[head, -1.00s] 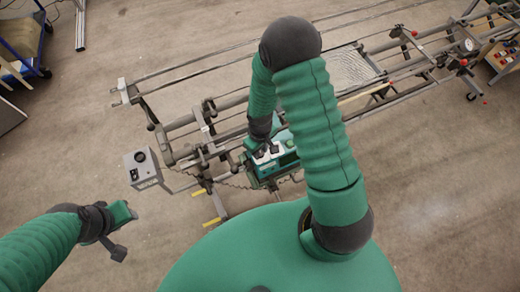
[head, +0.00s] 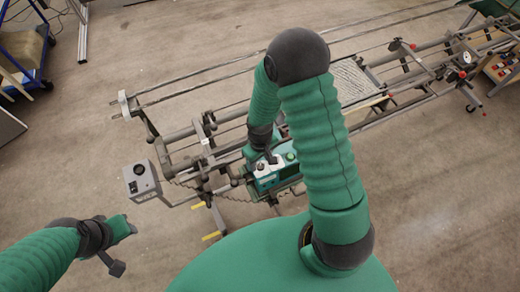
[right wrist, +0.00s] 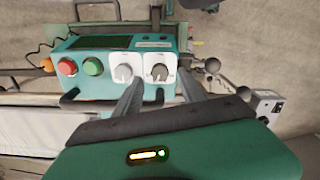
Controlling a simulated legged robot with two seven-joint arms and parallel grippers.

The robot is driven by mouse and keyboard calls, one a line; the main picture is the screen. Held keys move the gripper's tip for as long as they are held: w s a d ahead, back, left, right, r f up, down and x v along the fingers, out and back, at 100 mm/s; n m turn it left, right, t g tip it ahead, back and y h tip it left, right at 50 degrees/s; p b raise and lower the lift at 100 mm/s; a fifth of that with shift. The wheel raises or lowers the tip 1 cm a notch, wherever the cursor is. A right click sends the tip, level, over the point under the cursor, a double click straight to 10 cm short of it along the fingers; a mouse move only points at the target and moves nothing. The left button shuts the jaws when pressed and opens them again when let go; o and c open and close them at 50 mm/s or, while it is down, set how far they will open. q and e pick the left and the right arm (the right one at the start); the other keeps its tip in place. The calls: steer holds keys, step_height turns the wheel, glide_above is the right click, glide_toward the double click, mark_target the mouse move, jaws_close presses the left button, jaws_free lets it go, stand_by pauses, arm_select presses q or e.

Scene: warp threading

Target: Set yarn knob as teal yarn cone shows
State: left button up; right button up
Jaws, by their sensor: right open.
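A teal control box (right wrist: 110,84) on the loom frame fills the upper left of the right wrist view. It has a dark display, a red button (right wrist: 67,67), a green button (right wrist: 92,66) and two knobs on white plates. The left knob is white (right wrist: 124,72); the right knob is grey (right wrist: 160,73). No lettering is readable. My right gripper (right wrist: 161,82) is open, its fingers either side of the grey knob; contact cannot be told. The box also shows in the head view (head: 266,183). My left gripper (head: 124,246) hangs over floor. I cannot make out a teal yarn cone.
A grey box with a round dark face (head: 140,180) stands left of the loom. The loom frame (head: 205,132) runs to the upper right. A blue cart (head: 40,75) stands at the upper left.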

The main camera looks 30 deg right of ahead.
step_height(320, 180, up, 15)
steer(key=b, duration=0.1)
steer(key=shift+f+b, duration=0.15)
steer(key=shift+b, duration=0.2)
steer(key=shift+f, duration=0.1)
steer(key=m+t+b, duration=0.1)
steer(key=t+b, duration=0.2)
steer(key=b, duration=0.9)
glide_toward(260, 166)
steer(key=s+a+f, duration=0.2)
steer(key=a+f, duration=0.2)
steer(key=a, duration=0.1)
steer(key=shift+d+r, duration=0.15)
steer(key=shift+r, duration=0.3)
